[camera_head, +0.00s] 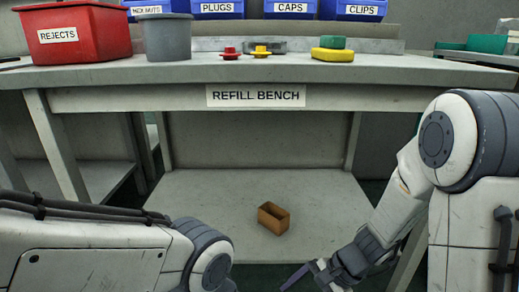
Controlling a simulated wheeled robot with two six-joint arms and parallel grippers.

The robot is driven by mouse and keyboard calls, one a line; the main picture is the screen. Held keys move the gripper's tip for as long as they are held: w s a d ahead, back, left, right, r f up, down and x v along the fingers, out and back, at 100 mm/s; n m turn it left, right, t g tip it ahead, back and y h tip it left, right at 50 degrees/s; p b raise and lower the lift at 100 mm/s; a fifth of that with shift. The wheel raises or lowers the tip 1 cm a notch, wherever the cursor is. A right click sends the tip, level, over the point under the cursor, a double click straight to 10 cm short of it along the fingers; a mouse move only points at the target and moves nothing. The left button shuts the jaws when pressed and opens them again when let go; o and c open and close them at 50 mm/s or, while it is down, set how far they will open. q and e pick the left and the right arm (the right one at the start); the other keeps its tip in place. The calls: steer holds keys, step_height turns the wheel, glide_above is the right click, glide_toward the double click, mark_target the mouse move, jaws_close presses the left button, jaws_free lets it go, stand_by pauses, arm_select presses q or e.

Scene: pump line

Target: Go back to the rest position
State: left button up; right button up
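My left arm (110,250) comes in from the left along the bottom edge. Its gripper is below the picture and hidden. My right arm (400,205) comes in from the right and bends down towards the bottom centre. My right gripper (305,276) shows only in part at the bottom edge, in front of the bench's lower shelf. Its fingertips are not clear enough to tell whether it is open or shut. I see nothing held in the visible part.
The refill bench (350,73) stands ahead, with a red rejects bin (90,40), a grey bin (163,42), blue bins (290,8) and small red, yellow and green parts on top. A small brown open box (273,217) sits on the lower shelf (200,195), otherwise largely clear.

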steer(key=d+r+n+t+h, duration=0.35)
steer(key=d+n+h, duration=0.45)
steer(key=n, duration=0.4)
steer(key=s+a+r+n+g+y+p, duration=0.1)
steer(key=s+a+r+n+p, duration=0.3)
steer(key=r+p, duration=0.55)
steer(key=s+a+r+n+g+p, duration=0.1)
steer(key=s+a+r+p, duration=0.5)
steer(key=r, duration=0.6)
steer(key=s+a+r+n+g+y+p, duration=0.1)
steer(key=s+a+r+n+p, duration=0.2)
steer(key=r+p, duration=0.65)
step_height(320, 180, up, 37)
steer(key=p, duration=3.6)
steer(key=shift+s+d+f+m, duration=0.2)
steer(key=shift+s+d+m, duration=0.1)
steer(key=shift+d, duration=0.15)
